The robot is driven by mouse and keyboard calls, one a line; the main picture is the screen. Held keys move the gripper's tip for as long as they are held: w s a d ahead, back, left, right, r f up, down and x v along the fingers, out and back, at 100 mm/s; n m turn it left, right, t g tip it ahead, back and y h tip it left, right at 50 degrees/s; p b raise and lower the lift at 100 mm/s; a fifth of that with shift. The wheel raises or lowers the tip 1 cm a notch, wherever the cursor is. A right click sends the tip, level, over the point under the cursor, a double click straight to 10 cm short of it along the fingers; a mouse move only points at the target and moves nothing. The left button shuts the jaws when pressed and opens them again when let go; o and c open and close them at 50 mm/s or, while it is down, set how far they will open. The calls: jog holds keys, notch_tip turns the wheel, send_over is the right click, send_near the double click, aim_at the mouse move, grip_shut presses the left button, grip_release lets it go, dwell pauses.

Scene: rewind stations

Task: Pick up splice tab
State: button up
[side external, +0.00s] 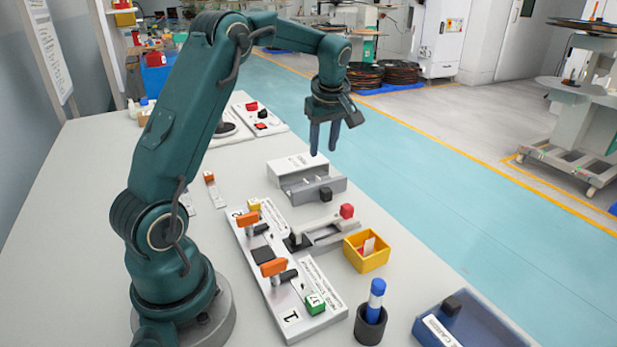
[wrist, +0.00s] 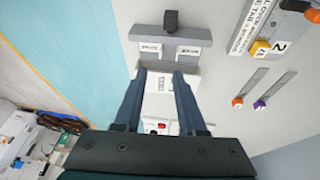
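My gripper (side external: 324,138) is open and empty, its fingers pointing down above the far end of a grey fixture with a white labelled block. In the wrist view its fingers (wrist: 158,75) are apart, with the white labelled block (wrist: 158,83) seen between them. No piece is clearly identifiable as the splice tab. A yellow bin (side external: 353,262) holds a small white-and-red piece (side external: 368,246). Two thin strips lie flat on the table in the wrist view, one with an orange end (wrist: 238,102), one with a purple end (wrist: 260,104).
The grey fixture (side external: 325,188) has a black knob (wrist: 171,20). A white station board (side external: 285,285) with orange clamps lies nearer. A blue marker (side external: 376,294) stands in a black cup (side external: 370,327); a blue tray (side external: 480,328) is at the front right. A white panel (side external: 262,122) lies behind.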

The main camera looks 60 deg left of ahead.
aim_at(306, 181)
jog(key=shift+n+g+h, duration=0.3)
jog(key=shift+n+g, duration=0.1)
jog(key=shift+g, duration=0.3)
jog(key=x, duration=0.3)
jog(key=s+x, duration=0.1)
jog(key=x, duration=0.2)
jog(key=s+a+x, duration=0.1)
jog(key=x, duration=0.2)
jog(key=shift+a+f, duration=0.2)
jog(key=shift+w+a+f, duration=0.1)
jog(key=shift+a+f, duration=0.15)
jog(key=shift+f, duration=0.4)
grip_shut()
